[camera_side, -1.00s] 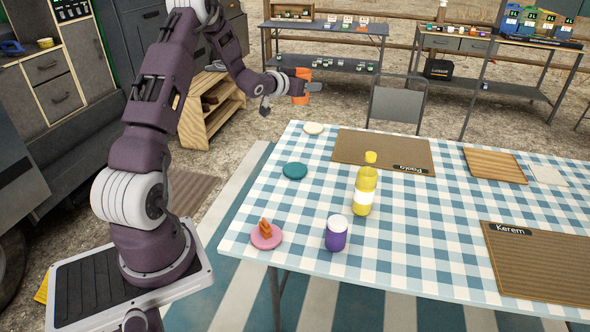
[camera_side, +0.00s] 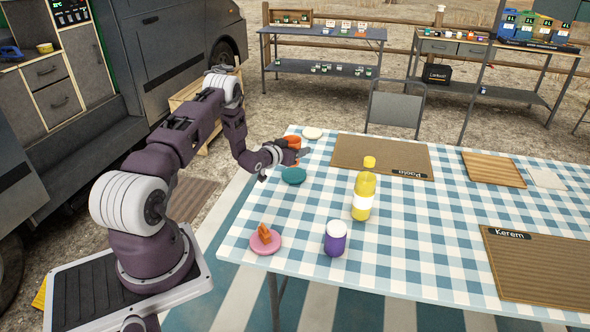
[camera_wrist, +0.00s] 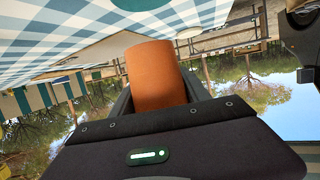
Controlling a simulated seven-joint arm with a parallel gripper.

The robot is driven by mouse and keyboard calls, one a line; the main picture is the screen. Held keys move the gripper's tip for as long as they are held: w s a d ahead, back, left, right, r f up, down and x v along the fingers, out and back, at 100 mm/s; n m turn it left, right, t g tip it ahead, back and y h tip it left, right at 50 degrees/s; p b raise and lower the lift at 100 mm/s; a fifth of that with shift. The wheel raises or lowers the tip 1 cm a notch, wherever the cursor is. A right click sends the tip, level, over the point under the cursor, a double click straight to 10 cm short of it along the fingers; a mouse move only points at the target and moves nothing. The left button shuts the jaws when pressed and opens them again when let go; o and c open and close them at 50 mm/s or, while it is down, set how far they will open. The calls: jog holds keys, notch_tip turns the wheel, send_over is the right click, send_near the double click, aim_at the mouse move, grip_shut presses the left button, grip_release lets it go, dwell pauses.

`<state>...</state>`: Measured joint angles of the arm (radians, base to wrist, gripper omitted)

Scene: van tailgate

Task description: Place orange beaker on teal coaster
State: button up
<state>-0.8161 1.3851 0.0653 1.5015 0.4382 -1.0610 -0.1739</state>
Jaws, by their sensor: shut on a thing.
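My gripper (camera_side: 294,152) is shut on the orange beaker (camera_side: 292,142) and holds it low over the far left edge of the table. In the wrist view the orange beaker (camera_wrist: 154,76) sits between the jaws (camera_wrist: 158,98). The teal coaster (camera_side: 293,175) lies flat and empty on the checked cloth, just in front of the gripper in the side view. Part of a teal disc (camera_wrist: 104,3) shows at the top edge of the wrist view. The beaker's lower part is partly hidden by the gripper in the side view.
The cloth between the teal and pink coasters is clear.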

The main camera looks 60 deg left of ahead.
notch_tip(320, 180, down, 6)
jog(key=shift+f, duration=0.15)
jog(key=shift+f, duration=0.1)
jog(key=o, duration=1.4)
jog(key=shift+c, duration=0.2)
